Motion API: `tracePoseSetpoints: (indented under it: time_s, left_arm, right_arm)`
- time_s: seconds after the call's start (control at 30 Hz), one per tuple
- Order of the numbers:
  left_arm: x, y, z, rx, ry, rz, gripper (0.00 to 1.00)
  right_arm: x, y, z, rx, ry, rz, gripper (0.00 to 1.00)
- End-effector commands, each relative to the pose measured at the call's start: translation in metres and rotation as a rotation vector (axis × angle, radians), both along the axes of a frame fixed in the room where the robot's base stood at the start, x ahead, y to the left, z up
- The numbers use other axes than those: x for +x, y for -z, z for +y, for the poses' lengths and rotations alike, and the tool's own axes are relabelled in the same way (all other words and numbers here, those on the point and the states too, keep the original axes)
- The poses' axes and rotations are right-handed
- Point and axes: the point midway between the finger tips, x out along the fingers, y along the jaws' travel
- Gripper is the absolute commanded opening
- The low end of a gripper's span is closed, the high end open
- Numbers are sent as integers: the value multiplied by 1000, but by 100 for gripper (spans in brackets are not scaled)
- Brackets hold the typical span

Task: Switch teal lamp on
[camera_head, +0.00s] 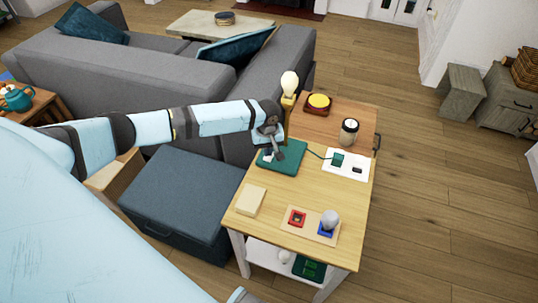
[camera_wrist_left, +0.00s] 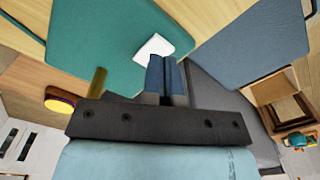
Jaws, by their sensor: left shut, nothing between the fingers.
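The teal lamp has a flat teal base (camera_head: 281,158) on the wooden table, with a brass-coloured post and a pale bulb (camera_head: 289,83) above it. I cannot tell whether the bulb is lit. In the left wrist view the teal base (camera_wrist_left: 100,38) carries a white rocker switch (camera_wrist_left: 155,46), and the brass post (camera_wrist_left: 97,82) stands nearby. My left gripper (camera_head: 268,151) is over the base. Its fingers (camera_wrist_left: 165,62) are shut and empty, with their tips close to the switch; I cannot tell whether they touch it. My right gripper is not in view.
A cord runs from the lamp to a teal plug (camera_head: 337,160) on a white panel (camera_head: 346,174). A jar candle (camera_head: 349,131), a yellow-topped round object (camera_head: 319,101), a cream block (camera_head: 250,200) and a bulb holder board (camera_head: 327,233) share the table. A blue-grey ottoman (camera_head: 182,190) stands left.

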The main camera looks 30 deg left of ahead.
Motion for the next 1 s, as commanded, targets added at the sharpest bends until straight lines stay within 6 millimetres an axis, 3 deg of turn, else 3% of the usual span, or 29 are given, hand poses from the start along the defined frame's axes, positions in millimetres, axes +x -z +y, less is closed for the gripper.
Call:
tracePoseSetpoints:
  time_s: [1.0]
  left_arm:
    - [0, 11, 0, 0, 0, 0, 0]
  right_arm:
    - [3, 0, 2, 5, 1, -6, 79]
